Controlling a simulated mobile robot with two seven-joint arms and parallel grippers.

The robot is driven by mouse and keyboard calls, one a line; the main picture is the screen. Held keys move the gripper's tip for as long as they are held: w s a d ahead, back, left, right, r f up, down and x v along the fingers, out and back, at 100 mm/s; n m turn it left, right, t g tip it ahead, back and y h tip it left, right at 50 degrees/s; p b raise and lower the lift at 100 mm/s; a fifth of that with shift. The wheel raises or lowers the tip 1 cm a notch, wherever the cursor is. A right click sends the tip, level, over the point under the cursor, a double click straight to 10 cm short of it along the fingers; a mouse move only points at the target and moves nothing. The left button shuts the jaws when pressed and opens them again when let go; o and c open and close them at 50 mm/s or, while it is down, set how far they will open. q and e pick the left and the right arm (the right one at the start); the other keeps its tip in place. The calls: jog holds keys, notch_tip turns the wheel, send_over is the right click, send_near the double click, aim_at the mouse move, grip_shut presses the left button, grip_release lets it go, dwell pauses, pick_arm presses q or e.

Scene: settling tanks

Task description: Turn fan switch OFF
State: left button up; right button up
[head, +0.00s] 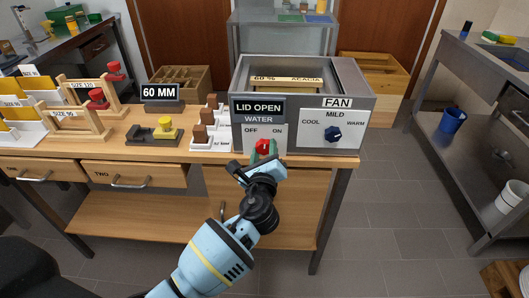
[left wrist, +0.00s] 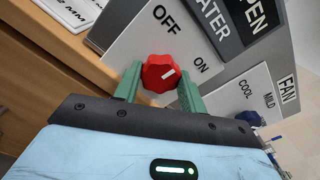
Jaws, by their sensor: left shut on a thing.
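The red knob (head: 263,146) is on the front of the grey metal box (head: 360,97), under the LID OPEN and WATER labels, with OFF at left and ON at right. In the left wrist view the red knob (left wrist: 159,73) has a white mark that points toward ON. My left gripper (head: 263,150) is shut on this knob, a green finger at each side. The FAN panel (head: 335,125) to the right has a dark blue knob (head: 333,133) among COOL, MILD and WARM; nothing touches it. My right gripper is not in view.
Left of the box on the wooden bench stand small brown-topped blocks (head: 200,134), a black-and-yellow tool (head: 152,131) and a 60 MM sign (head: 161,92). A steel table (head: 480,85) with a blue cup (head: 453,119) is at right. The floor between is clear.

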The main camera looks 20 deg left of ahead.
pick_arm(q)
jog(key=n+b, duration=0.1)
jog(key=n, duration=0.3)
jog(key=shift+f, duration=0.15)
jog(key=shift+n+b, duration=0.55)
jog(key=shift+n, duration=1.45)
jog(key=o, duration=1)
jog(key=shift+s, duration=0.15)
jog(key=v, duration=0.7)
jog(key=shift+s+d, duration=0.1)
jog(key=shift+s, duration=0.2)
